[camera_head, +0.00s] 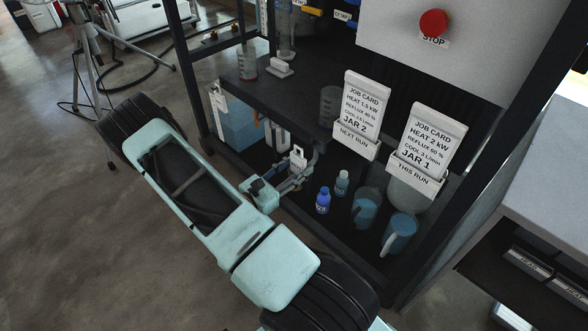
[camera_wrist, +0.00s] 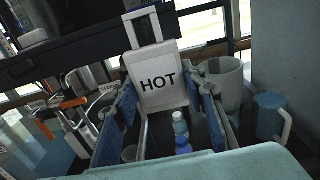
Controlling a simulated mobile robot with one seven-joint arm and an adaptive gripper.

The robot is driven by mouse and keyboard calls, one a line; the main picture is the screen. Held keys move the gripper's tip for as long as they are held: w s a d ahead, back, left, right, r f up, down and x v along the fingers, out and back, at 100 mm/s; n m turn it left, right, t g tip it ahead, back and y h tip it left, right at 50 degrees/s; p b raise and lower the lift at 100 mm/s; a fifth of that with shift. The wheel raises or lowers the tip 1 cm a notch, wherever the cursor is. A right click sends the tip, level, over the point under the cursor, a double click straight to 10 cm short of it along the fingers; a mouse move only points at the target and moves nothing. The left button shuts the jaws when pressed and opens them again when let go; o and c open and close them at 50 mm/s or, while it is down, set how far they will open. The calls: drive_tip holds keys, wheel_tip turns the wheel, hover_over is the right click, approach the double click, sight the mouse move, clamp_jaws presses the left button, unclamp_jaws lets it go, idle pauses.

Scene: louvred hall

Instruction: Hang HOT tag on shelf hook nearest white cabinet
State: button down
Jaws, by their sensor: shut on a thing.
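A white tag lettered HOT (camera_wrist: 158,82), with a frame-like loop at its top, is upright between the fingers of my gripper (camera_head: 297,172) in the wrist view. The gripper is shut on the tag; the exact finger contact is partly hidden. In the head view the tag is a small white piece (camera_head: 298,156) seen from its side, low in front of the dark shelf unit (camera_head: 285,90). A pale-topped cabinet (camera_head: 545,150) stands at the right, apart from the tag. I cannot make out which shelf hook is nearest it.
JAR 1 (camera_head: 428,148) and JAR 2 (camera_head: 361,115) job cards stand above. Orange-tipped parts (camera_wrist: 74,102) are left of the tag. Open floor (camera_head: 60,230) lies left.

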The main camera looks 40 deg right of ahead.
sight(305, 164)
drive_tip(key=shift+w+d, duration=0.1)
drive_tip(key=shift+d, duration=1.75)
drive_tip(key=shift+f, duration=0.25)
drive_tip(key=shift+f+b, duration=0.35)
drive_tip(key=shift+b, duration=0.15)
drive_tip(key=shift+f, duration=0.1)
drive_tip(key=c, duration=1.1)
unclamp_jaws()
drive_tip(key=shift+c, duration=0.2)
drive_tip(key=shift+a, duration=0.1)
